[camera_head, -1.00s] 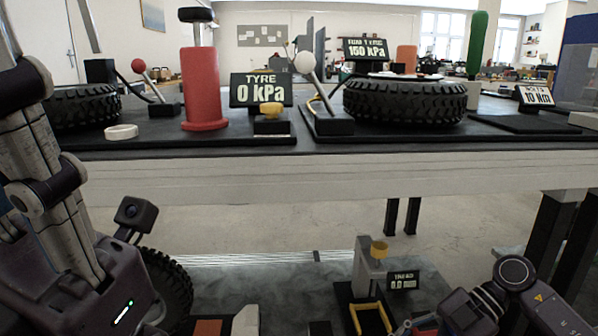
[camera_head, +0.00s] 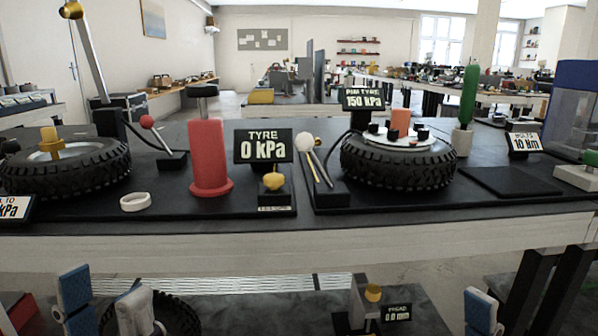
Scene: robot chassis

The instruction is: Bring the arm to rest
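My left gripper (camera_head: 104,284) is at the bottom left, below the workbench's front edge. Its two blue-and-grey fingers stand upright and apart, with nothing visible between them. Of my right gripper, one blue fingertip (camera_head: 482,309) shows at the bottom right; the rest is below the picture. Both are clear of the things on the bench.
The workbench (camera_head: 300,245) crosses the view. On it are a tyre (camera_head: 70,175) at left, a red cylinder (camera_head: 209,160), a "0 kPa" sign (camera_head: 263,146), a white ring (camera_head: 135,202) and another tyre (camera_head: 398,165). A tread gauge (camera_head: 358,303) stands below, in front.

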